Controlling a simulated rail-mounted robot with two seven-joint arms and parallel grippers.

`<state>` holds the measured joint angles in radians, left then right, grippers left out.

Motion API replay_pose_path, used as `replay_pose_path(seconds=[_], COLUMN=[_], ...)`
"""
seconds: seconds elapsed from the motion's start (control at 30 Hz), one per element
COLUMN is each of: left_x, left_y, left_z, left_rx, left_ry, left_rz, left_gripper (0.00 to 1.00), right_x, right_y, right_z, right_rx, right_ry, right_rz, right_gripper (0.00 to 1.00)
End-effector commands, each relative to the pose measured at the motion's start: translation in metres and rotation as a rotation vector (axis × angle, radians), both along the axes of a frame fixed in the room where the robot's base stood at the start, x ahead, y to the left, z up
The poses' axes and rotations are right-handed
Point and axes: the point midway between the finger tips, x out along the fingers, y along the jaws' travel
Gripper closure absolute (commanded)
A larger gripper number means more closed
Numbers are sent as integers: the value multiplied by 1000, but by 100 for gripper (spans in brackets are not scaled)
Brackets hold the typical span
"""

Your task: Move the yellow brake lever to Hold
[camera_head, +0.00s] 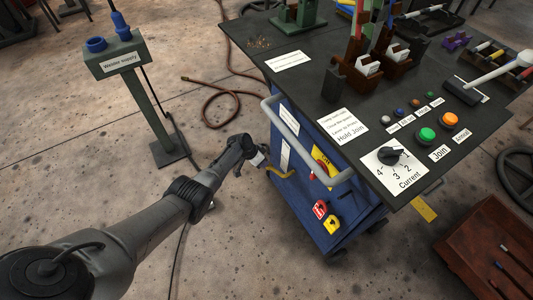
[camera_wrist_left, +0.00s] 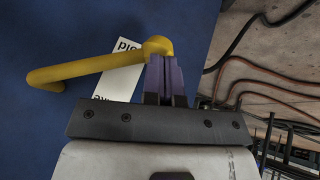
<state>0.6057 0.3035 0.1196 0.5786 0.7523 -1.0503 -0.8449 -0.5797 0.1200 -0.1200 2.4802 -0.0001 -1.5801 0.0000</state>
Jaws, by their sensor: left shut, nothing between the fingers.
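The yellow brake lever (camera_head: 281,173) is on the blue side of the cart, below a white label strip (camera_head: 285,155). In the left wrist view the lever (camera_wrist_left: 88,69) runs across the blue panel, over a white label (camera_wrist_left: 122,70) with only parts of its words readable. Its rounded knob (camera_wrist_left: 158,44) is right at my fingertips. My left gripper (camera_head: 259,160) is beside the lever in the head view. Its purple fingers (camera_wrist_left: 164,72) are shut with nothing between them. I cannot tell whether they touch the knob. My right gripper is not in view.
The blue cart (camera_head: 335,225) carries a dark worktop (camera_head: 310,65) with buttons and a Current dial (camera_head: 389,156). A grey rail (camera_head: 300,145) sticks out above the lever. A green stand (camera_head: 150,95) is at the left, and a brown hose (camera_head: 222,105) lies on the floor.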

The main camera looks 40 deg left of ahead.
Motion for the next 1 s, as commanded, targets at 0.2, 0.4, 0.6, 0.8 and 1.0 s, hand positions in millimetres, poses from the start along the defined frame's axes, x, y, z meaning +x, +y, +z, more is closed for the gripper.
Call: replay_pose_path(seconds=[0.2, 0.4, 0.6, 0.8, 1.0], left_x=[-7, -18, -30, -39, -43], left_y=[8, 21, 38, 50, 54], left_z=[29, 59, 88, 107, 115], left_rx=[1, 2, 1, 2, -1], left_ry=[-1, -3, -3, -3, -3], left_rz=[-3, -6, -6, -5, -6], left_gripper=[100, 100, 100, 100, 100], right_x=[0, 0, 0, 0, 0], right_y=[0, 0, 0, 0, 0], right_z=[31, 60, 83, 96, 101], right_rx=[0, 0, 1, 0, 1], right_ry=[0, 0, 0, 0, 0], right_rz=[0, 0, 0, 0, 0], right_gripper=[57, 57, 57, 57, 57])
